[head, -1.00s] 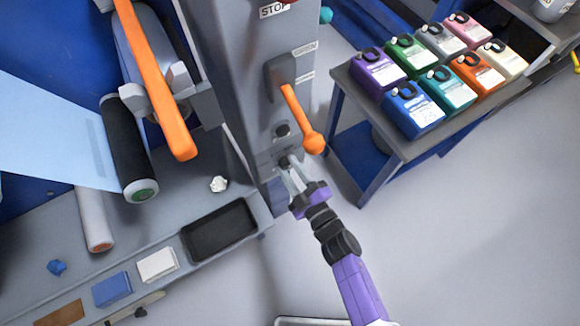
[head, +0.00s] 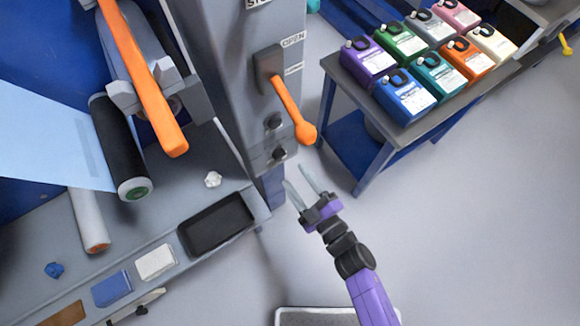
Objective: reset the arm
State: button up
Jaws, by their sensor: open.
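My gripper (head: 306,187) is open and empty at the end of my purple and black arm. Its two grey fingers are spread apart and point up and left, towards the grey control column (head: 225,75). The fingers are in front of the column's lower right edge. They look apart from the black knobs (head: 276,138) on the column face. An orange lever (head: 293,110) with a round end hangs down and right from the column, above my gripper. An "OPEN" label is beside the lever's mount.
At left are a large orange handle (head: 142,75), a black roller (head: 118,150), a pale roller (head: 89,220) and a black tray (head: 217,225) on a grey bench. At upper right, several coloured jugs (head: 405,95) stand on a table (head: 350,100). The floor right of my arm is clear.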

jog(key=shift+s+d, duration=0.3)
jog(key=shift+s, duration=0.15)
dwell(0.3)
jog(key=s+d+r+m+t+h, duration=0.2)
jog(key=s+d+r+m+h, duration=0.25)
jog(key=d+r+m, duration=0.35)
jog(key=s+d+r+m+g+h, duration=0.1)
jog(key=s+d+r+m, duration=0.3)
jog(key=s, duration=0.6)
jog(key=s+d+r+m+g+h, duration=0.1)
jog(key=s+d+r+m+h, duration=0.3)
jog(key=s+r, duration=0.5)
jog(key=shift+s+d+r, duration=0.15)
jog(key=shift+s+d, duration=0.65)
jog(key=shift+d, duration=0.2)
